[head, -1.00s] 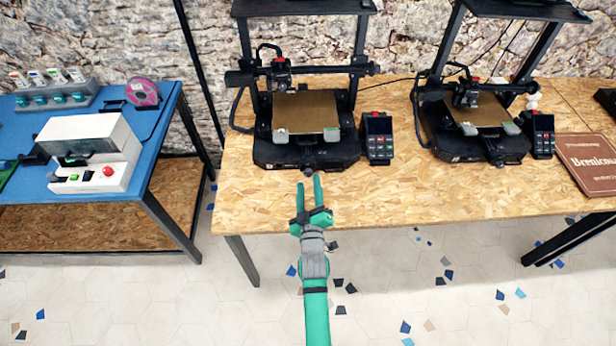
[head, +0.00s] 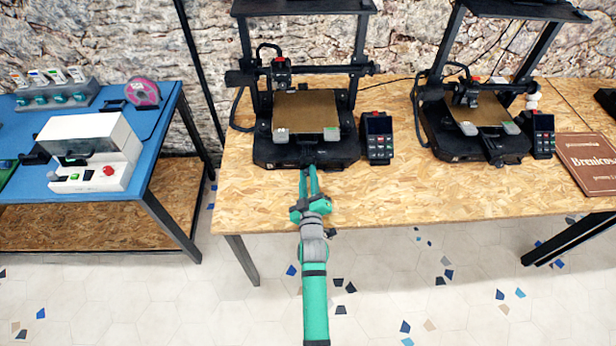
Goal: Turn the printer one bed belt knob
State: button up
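Printer one is the black 3D printer on the left of the wooden table, with a tan bed (head: 306,110). Its small dark bed belt knob (head: 308,167) is at the middle of the front edge of its base (head: 280,155) and is mostly hidden by my fingers. My gripper (head: 308,170) has green fingers and reaches in from the front. The fingertips are on either side of the knob, with a narrow gap between them, and look shut on it. The knob's turn angle cannot be made out.
A control screen (head: 378,138) stands right of printer one. A second printer (head: 478,112) and a brown book (head: 588,163) are farther right. A blue table (head: 150,150) with a white machine (head: 92,150) is at the left. The wooden table's front strip (head: 420,195) is clear.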

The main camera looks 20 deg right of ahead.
jog(key=shift+f, duration=0.15)
jog(key=shift+d+m, duration=0.1)
jog(key=shift+m, duration=1)
jog(key=m, duration=0.9)
jog(key=shift+s+d+f+m, duration=0.1)
jog(key=shift+m, duration=0.3)
jog(key=m, duration=0.5)
jog(key=shift+f, duration=0.1)
jog(key=o, duration=1.1)
jog(key=shift+c, duration=0.2)
jog(key=shift+s, duration=0.1)
jog(key=v, duration=1)
jog(key=shift+s+a+r, duration=0.2)
jog(key=shift+s+r, duration=0.05)
